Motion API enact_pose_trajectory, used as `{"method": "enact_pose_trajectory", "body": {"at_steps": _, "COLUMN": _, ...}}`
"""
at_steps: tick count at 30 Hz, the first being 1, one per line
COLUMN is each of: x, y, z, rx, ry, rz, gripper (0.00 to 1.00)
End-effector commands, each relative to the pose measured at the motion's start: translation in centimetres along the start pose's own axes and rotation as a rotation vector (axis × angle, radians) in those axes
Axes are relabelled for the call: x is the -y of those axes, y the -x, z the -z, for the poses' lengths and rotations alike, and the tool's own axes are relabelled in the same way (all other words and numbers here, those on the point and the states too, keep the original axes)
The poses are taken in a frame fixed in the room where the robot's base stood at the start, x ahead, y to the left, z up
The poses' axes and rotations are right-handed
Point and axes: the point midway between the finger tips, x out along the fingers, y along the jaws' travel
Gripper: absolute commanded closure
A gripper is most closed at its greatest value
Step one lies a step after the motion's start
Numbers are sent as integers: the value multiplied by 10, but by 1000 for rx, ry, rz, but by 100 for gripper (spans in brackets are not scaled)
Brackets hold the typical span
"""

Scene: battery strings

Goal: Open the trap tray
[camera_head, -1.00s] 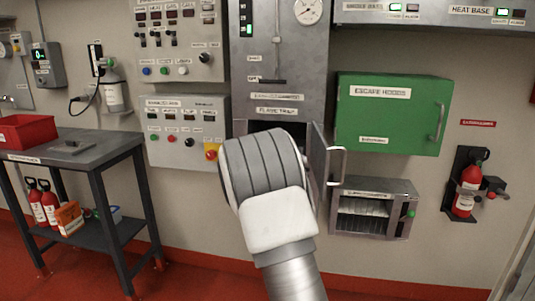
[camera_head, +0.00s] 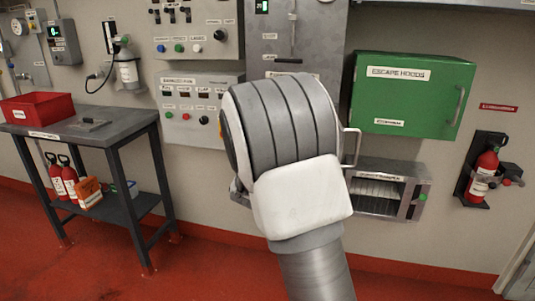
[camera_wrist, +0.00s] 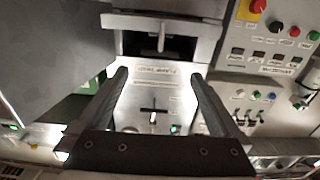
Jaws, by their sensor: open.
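The trap compartment (camera_wrist: 183,46) shows in the wrist view as a dark opening in a grey metal front. A pale upright bar (camera_wrist: 161,38), which looks like the tray's handle, stands in the middle of the opening. My gripper (camera_wrist: 157,73) is open and empty, its two fingers spread below the opening in the picture and apart from the bar. The compartment's door stands open; its handle (camera_head: 352,147) shows right of my arm in the head view. My arm hides the compartment and my gripper there.
A green escape hoods box (camera_head: 408,95) hangs right of the door, above a small open metal rack (camera_head: 375,190). A button panel (camera_head: 190,108) is on the left, with its red button (camera_wrist: 250,8) near my gripper. A workbench (camera_head: 90,130) stands farther left.

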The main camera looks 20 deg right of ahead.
Motion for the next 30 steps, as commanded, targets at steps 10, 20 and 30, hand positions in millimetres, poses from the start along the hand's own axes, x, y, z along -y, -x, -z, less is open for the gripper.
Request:
{"method": "enact_pose_trajectory", "body": {"at_steps": 10, "x": 1, "y": 58, "z": 1, "rx": -1, "ry": -1, "rz": 2, "gripper": 0}}
{"method": "enact_pose_trajectory", "body": {"at_steps": 20, "x": 0, "y": 66, "z": 0, "rx": 0, "ry": -1, "rz": 0, "gripper": 0}}
{"method": "enact_pose_trajectory", "body": {"at_steps": 30, "x": 1, "y": 67, "z": 3, "rx": 14, "ry": -12, "rz": 17, "gripper": 0}}
